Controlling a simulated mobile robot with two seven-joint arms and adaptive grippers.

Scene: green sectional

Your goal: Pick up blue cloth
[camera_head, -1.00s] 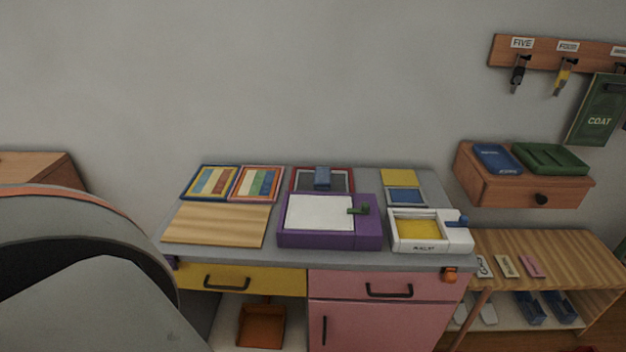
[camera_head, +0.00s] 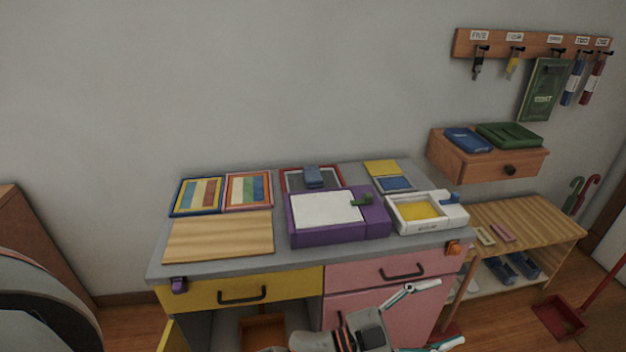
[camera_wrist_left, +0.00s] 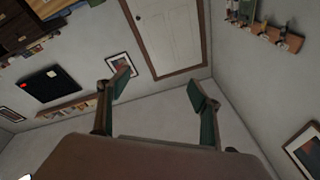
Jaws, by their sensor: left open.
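No loose blue cloth is plain to see. A flat blue item (camera_head: 466,139) with a pale mark lies on the wall-mounted drawer, and I cannot tell if it is cloth. My left gripper (camera_head: 425,318) is open and empty, low in front of the pink drawers, below the desktop and apart from these things. In the left wrist view its spread fingers (camera_wrist_left: 160,92) face a wall and a door. My right gripper is out of view.
A purple box (camera_head: 328,234), a white tray with yellow inside (camera_head: 424,213) and a wooden board (camera_head: 220,238) fill much of the desktop. The wall drawer (camera_head: 490,160) juts out above a low wooden shelf (camera_head: 530,225). A red dustpan (camera_head: 561,318) stands on the floor.

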